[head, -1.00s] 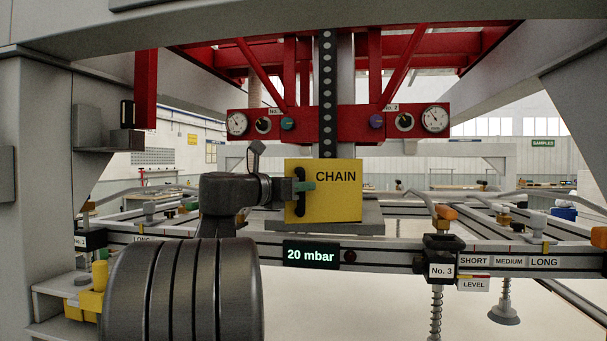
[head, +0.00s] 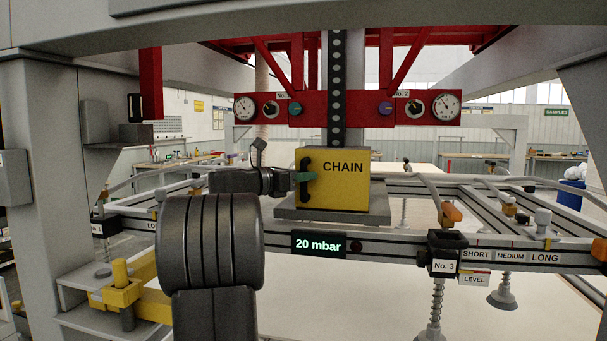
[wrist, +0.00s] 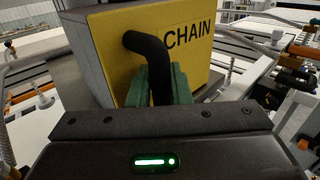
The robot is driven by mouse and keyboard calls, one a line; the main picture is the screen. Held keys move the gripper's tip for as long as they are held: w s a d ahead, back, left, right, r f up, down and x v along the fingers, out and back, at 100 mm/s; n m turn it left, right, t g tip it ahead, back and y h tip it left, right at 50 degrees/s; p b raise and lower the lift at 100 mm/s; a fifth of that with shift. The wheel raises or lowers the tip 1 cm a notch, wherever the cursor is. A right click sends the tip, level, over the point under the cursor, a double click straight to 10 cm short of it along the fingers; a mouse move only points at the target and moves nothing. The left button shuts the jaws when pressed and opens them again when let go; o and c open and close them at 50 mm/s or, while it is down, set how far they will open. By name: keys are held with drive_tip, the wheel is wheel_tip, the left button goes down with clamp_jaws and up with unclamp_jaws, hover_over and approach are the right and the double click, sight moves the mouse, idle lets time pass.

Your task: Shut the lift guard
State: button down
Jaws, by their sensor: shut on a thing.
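The lift guard appears to be the yellow box marked CHAIN (head: 340,185), standing on a grey plate (head: 330,213) below the black chain strip (head: 337,90). A black bar handle (head: 304,182) is on its front face at the left. My gripper (head: 306,176) reaches it from the left in the head view. In the wrist view the green fingers of my gripper (wrist: 160,84) are shut on the black handle (wrist: 150,48), one on each side. The yellow face fills the top of that view. The back of the box is hidden.
A rail with a 20 mbar display (head: 319,244) crosses in front of the box. The No. 3 block (head: 444,255) with an orange valve stands to the right. A yellow bracket (head: 122,290) is at lower left. A red gauge panel (head: 350,108) hangs above.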

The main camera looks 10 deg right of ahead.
drive_tip(key=shift+r, duration=0.15)
drive_tip(key=c, duration=1.4)
unclamp_jaws()
drive_tip(key=shift+a, duration=0.15)
drive_tip(key=b+v, duration=0.1)
drive_tip(key=v, duration=1.2)
drive_tip(key=shift+s+a, duration=0.15)
drive_tip(key=shift+a, duration=0.15)
drive_tip(key=shift+d, duration=0.15)
drive_tip(key=p+x, duration=0.1)
drive_tip(key=x, duration=1.2)
